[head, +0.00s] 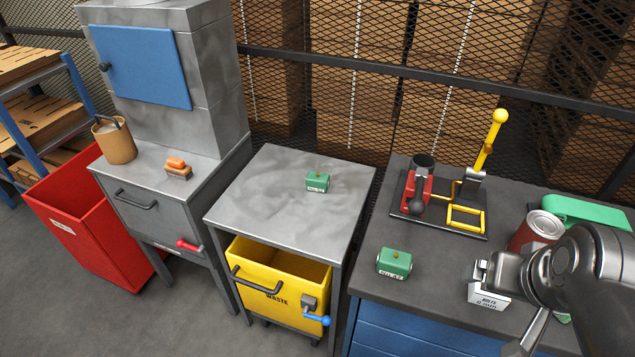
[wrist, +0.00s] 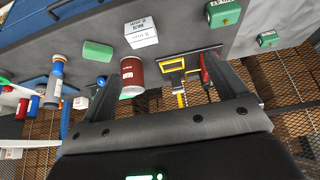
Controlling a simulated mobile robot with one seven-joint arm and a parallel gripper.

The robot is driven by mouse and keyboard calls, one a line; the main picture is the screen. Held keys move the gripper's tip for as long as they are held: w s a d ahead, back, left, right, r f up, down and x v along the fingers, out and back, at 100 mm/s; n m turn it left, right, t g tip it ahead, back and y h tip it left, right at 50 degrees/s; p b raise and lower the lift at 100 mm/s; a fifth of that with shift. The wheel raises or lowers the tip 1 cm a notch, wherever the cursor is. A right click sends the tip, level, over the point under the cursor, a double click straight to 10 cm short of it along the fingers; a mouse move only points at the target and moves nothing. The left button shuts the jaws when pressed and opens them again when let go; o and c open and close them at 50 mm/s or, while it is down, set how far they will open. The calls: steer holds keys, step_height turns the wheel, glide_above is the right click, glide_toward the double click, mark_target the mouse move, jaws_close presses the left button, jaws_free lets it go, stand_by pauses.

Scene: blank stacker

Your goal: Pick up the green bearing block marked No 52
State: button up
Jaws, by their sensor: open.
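Two green bearing blocks show in the head view. One block (head: 318,182) sits upright on the bare grey metal table in the middle; its label is too small to read surely. The other block (head: 394,263) sits on the dark bench at the right, and its label looks like No 47. In the wrist view the metal-table block (wrist: 268,39) is at the upper right and the bench block (wrist: 224,12) at the top edge. My gripper (wrist: 165,72) is open and empty, above the right bench, well apart from both blocks.
A lever press with a yellow handle (head: 482,150), a red can (head: 538,230) and a white box (head: 487,288) stand on the bench. A yellow waste bin (head: 280,272) hangs under the metal table. An orange-topped brush (head: 177,168) lies further left. The metal table is otherwise clear.

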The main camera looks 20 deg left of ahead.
steer(key=shift+w, duration=0.1)
steer(key=w+a+r, duration=0.2)
steer(key=w+a, duration=0.1)
steer(key=w, duration=0.3)
steer(key=w+a+r, duration=0.2)
steer(key=w, duration=0.4)
steer(key=n+g, duration=0.1)
glide_above(317, 176)
steer(key=s, duration=0.3)
step_height(317, 176, down, 22)
steer(key=x, duration=0.4)
steer(key=shift+d+f, duration=0.3)
steer(key=shift+f, duration=0.05)
steer(key=shift+a+x, duration=0.15)
steer(key=shift+x, duration=1.25)
steer(key=shift+a+x, duration=0.1)
steer(key=shift+x, duration=1.25)
steer(key=shift+s, duration=0.15)
steer(key=shift+c, duration=0.2)
